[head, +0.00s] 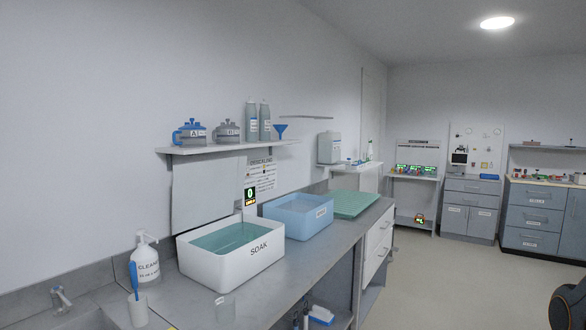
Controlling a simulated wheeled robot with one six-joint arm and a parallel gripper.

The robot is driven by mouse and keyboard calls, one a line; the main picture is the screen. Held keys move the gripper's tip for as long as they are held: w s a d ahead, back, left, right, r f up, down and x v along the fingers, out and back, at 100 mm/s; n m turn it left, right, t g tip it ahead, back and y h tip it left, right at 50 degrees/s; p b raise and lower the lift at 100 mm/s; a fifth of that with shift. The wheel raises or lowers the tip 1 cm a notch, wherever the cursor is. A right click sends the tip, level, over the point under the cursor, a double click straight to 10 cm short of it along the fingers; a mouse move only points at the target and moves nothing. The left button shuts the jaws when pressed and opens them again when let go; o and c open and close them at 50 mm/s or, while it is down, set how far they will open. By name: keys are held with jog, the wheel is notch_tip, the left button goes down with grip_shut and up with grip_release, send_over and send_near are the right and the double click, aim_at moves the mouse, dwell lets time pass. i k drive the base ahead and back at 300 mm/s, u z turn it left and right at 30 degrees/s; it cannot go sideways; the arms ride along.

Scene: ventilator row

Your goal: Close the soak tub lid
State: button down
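The white soak tub (229,263), marked SOAK, stands on the grey counter at centre left. It is open at the top, and greenish liquid shows inside. A flat pale grey panel (206,196) stands upright along the tub's back edge, against the wall. It looks like the tub's lid, raised; its hinge is not clear. My gripper is not in view.
A blue tub (300,215) and a green ribbed mat (342,204) are right of the soak tub. A cleaner bottle (146,262) and a cup with a blue-handled brush (137,308) are left. A shelf (228,147) hangs above the panel.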

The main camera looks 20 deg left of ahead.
aim_at(204, 192)
jog(key=z, duration=0.35)
jog(key=i, duration=2.6)
jog(key=u, duration=1.65)
jog(key=i, duration=0.7)
jog(key=u, duration=0.75)
